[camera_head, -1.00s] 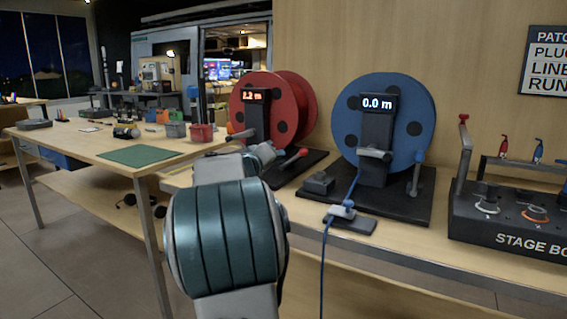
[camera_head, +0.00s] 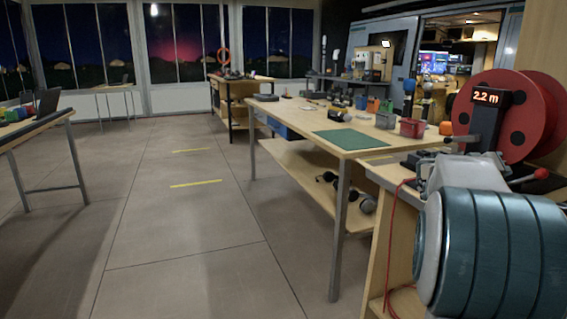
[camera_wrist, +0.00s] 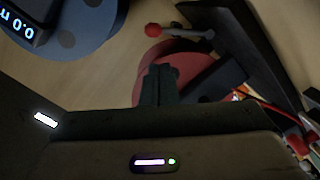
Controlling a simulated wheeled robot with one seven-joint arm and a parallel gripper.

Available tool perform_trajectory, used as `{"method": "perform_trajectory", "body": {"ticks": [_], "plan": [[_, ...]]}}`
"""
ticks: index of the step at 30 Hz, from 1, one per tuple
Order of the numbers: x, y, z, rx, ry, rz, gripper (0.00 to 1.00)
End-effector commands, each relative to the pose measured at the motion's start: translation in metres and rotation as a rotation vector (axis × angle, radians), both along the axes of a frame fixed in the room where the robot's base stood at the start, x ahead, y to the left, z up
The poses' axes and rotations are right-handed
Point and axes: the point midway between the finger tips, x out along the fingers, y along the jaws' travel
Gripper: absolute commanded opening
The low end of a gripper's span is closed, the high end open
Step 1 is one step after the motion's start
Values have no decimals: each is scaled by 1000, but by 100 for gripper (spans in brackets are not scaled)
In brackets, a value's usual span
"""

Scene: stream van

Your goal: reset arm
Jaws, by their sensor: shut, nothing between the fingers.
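My arm, with teal ribbed links, fills the lower right of the head view, in front of the bench with the reels; its fingertips cannot be made out there. In the wrist view my gripper (camera_wrist: 160,84) shows as two dark fingers close together, shut and empty. Behind them is the red reel (camera_wrist: 182,62), partly hidden by the fingers. The red reel (camera_head: 505,115) also stands at the right of the head view, its display reading 2.2 m. The blue reel (camera_wrist: 85,22) is at the wrist view's top left, its display reading 0.0 m.
A wooden workbench (camera_head: 300,126) with a green mat (camera_head: 350,139), bins and tools stands left of my arm. A red cable (camera_head: 392,235) hangs by the reel bench. Another table (camera_head: 40,130) is at far left. The floor (camera_head: 185,235) between is clear.

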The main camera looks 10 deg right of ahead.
Motion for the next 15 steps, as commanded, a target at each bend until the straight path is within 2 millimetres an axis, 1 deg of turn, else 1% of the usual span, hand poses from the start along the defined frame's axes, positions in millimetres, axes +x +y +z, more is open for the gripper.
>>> {"method": "perform_trajectory", "body": {"ticks": [1,3,8,14,15], "plan": [[-3,9,15,35,2,5,0],[-9,23,21,99,11,9,0],[-25,64,30,269,49,36,0],[-45,123,38,475,109,95,0],[-49,136,40,515,124,110,0]]}}
